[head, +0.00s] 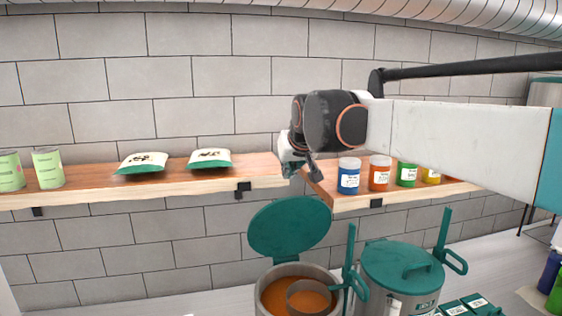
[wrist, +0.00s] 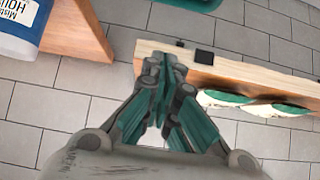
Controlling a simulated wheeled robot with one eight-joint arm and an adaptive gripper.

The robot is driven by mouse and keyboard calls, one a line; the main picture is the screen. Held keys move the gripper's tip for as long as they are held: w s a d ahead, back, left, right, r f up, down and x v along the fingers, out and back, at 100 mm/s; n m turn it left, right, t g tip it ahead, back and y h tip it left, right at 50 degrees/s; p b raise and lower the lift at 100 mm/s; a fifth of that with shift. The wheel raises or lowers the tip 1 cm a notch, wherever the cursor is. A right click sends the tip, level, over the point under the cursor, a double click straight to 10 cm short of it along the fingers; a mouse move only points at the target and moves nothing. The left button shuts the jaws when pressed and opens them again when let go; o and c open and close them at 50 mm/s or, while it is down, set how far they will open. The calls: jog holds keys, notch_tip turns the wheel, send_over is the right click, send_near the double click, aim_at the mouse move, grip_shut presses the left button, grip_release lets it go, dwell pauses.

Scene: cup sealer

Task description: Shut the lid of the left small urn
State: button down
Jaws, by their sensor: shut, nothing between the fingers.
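The left small urn (head: 262,287) stands at the bottom middle of the head view. Its round green lid (head: 290,226) is tilted up and back, so the urn is open. Orange-brown contents and a ring-shaped ladle end show inside. My gripper (head: 311,172) is above the raised lid, in front of the shelf edge, apart from the lid. In the wrist view my gripper (wrist: 165,65) has its fingertips together with nothing between them. A strip of green at the top edge of the wrist view may be the lid (wrist: 190,3).
A second urn (head: 400,270) with its green lid down stands just to the right. Green-handled ladles (head: 350,262) rise beside the urns. Wooden shelves (head: 100,193) carry green cans, bags and colored jars (head: 349,176). Green boxes (head: 470,305) lie at the lower right.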

notch_tip(320, 180, down, 5)
jog(key=shift+w+f+p, duration=0.1)
jog(key=shift+p, duration=0.9)
